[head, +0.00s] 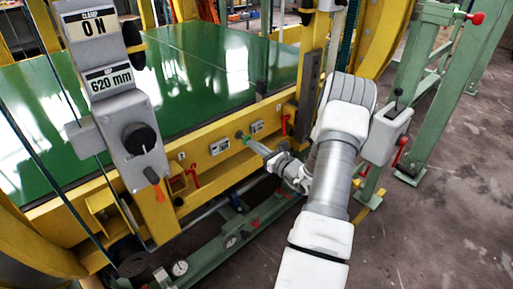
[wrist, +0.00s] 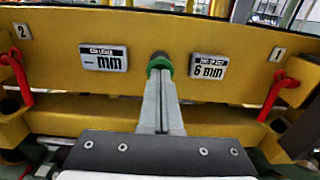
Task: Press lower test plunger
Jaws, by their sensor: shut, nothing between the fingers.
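A small plunger with a green collar and dark top (wrist: 160,63) sits on the yellow beam (wrist: 60,33), between two small displays. In the head view the green part (head: 240,135) shows just beyond my fingertips. My gripper (head: 249,143) is shut and empty, reaching to the beam from the right. In the wrist view my closed fingers (wrist: 161,82) point straight at the green collar and overlap its lower edge. I cannot tell whether they touch it or how far it is pressed. The left display (wrist: 104,58) shows dashes and "mm". The right display (wrist: 208,66) reads "6 mm".
Red hooked handles stand left (wrist: 20,80) and right (wrist: 274,95) of the displays, by tags 2 and 1. A grey control box (head: 125,130) reading "ON" and "620 mm" stands at left. A green bed (head: 190,80) lies behind the beam.

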